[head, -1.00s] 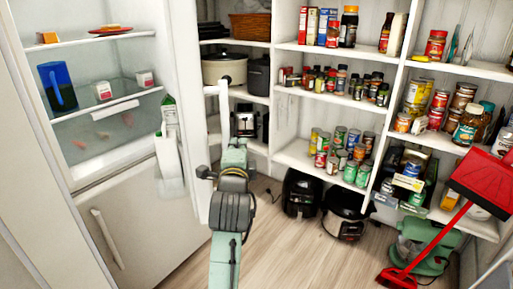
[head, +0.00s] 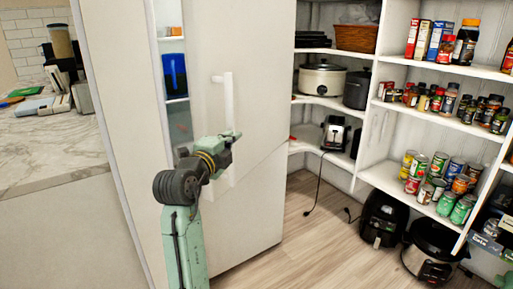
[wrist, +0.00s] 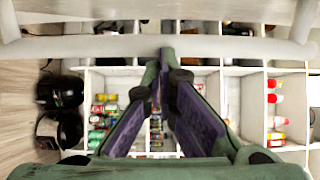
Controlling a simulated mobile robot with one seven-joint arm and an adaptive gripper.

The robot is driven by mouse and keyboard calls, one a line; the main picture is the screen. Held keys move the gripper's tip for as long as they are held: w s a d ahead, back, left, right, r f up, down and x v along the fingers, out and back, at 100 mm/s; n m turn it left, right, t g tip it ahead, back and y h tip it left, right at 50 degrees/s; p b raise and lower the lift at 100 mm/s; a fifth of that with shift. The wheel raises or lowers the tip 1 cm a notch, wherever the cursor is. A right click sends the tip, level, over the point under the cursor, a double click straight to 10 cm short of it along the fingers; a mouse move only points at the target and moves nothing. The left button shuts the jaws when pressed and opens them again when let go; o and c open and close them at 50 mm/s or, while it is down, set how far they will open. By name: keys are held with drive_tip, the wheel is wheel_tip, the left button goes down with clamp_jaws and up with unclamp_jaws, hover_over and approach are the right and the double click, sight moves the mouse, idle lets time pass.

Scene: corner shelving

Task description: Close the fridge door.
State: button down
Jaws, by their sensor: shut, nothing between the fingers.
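The fridge door (head: 262,100) is partly open in the head view. A narrow gap on its left shows the lit inside, with a blue pitcher (head: 175,76) on a shelf. The door's white handle (head: 228,95) stands upright near its left edge. My arm reaches up in front of the door, with its wrist end by the lower part of the handle. In the wrist view my gripper (wrist: 165,70) is shut and empty. Its fingertips overlap a white bar (wrist: 100,47), which looks like the handle. I cannot tell whether they touch it.
Corner shelves with cans, jars and a white cooker (head: 321,79) stand to the right. A black appliance (head: 383,218) and a round cooker (head: 432,252) sit on the floor. A marble counter (head: 50,150) is at the left.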

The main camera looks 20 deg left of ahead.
drive_tip(key=shift+w+a+b, duration=0.2)
drive_tip(key=shift+a, duration=1)
drive_tip(key=shift+w+a+b, duration=0.15)
drive_tip(key=shift+a+b, duration=0.05)
drive_tip(key=shift+a, duration=1)
drive_tip(key=shift+d, duration=0.1)
